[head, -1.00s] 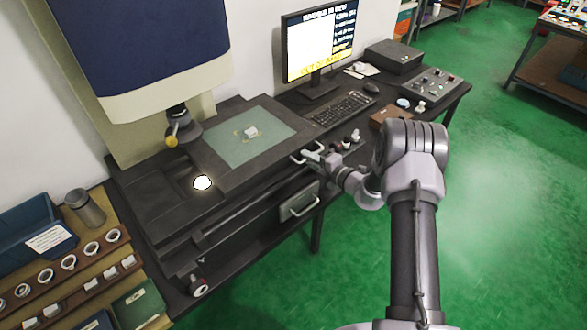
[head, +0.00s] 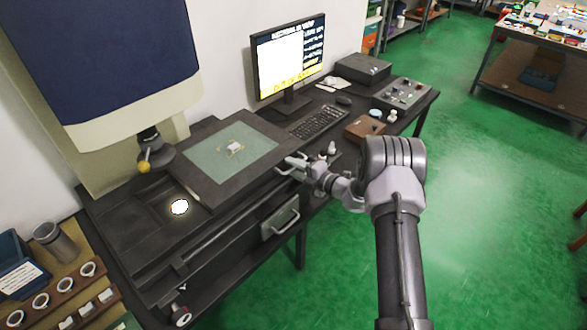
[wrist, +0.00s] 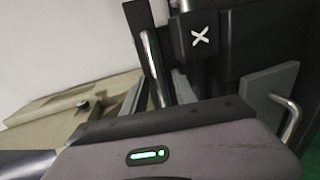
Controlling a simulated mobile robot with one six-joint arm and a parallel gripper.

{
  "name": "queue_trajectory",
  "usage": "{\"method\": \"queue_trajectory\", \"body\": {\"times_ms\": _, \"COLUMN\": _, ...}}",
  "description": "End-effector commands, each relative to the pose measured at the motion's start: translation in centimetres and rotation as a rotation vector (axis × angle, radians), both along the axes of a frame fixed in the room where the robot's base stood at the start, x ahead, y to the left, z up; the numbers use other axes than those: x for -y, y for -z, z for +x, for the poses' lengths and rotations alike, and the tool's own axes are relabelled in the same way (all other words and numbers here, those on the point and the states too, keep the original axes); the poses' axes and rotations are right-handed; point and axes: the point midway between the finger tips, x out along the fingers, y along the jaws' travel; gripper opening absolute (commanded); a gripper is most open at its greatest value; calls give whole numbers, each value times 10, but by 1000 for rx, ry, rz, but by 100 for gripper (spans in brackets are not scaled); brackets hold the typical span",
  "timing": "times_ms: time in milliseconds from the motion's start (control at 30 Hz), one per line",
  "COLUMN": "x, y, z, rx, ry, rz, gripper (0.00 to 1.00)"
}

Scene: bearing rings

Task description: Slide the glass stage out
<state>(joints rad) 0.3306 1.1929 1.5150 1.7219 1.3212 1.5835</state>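The glass stage (head: 213,165), a greenish pane in a dark frame, lies flat on the measuring machine's bed with a small pale part (head: 235,148) on it. A light handle (head: 284,173) shows at the frame's front right side. My gripper (head: 292,163) is at this handle, its fingers overlapping it in the head view. In the wrist view a shiny bar (wrist: 153,66) stands beyond the gripper's dark body.
A drawer with a metal handle (head: 285,222) is below the stage. The machine's head (head: 120,60) overhangs the bed's left end. A keyboard (head: 318,120), monitor (head: 288,60) and brown box (head: 364,127) stand to the right. Green floor in front is open.

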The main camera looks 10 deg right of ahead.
Motion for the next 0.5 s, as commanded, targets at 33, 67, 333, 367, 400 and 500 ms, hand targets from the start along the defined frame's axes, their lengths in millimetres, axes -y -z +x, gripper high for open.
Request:
{"method": "queue_trajectory", "body": {"times_ms": 33, "x": 0, "y": 0, "z": 0, "rx": 0, "ry": 0, "rz": 0, "gripper": 33}}
{"method": "queue_trajectory", "body": {"times_ms": 67, "x": 0, "y": 0, "z": 0, "rx": 0, "ry": -1, "rz": 0, "gripper": 33}}
{"method": "queue_trajectory", "body": {"times_ms": 333, "x": 8, "y": -4, "z": -11, "rx": -1, "ry": 1, "rz": 0, "gripper": 33}}
{"method": "queue_trajectory", "body": {"times_ms": 367, "x": 12, "y": -6, "z": -16, "rx": -3, "ry": 1, "rz": 0, "gripper": 33}}
{"method": "queue_trajectory", "body": {"times_ms": 400, "x": 17, "y": -9, "z": -24, "rx": -2, "ry": 2, "rz": 1, "gripper": 33}}
{"method": "queue_trajectory", "body": {"times_ms": 500, "x": 34, "y": -16, "z": -48, "rx": -4, "ry": 4, "rz": 2, "gripper": 33}}
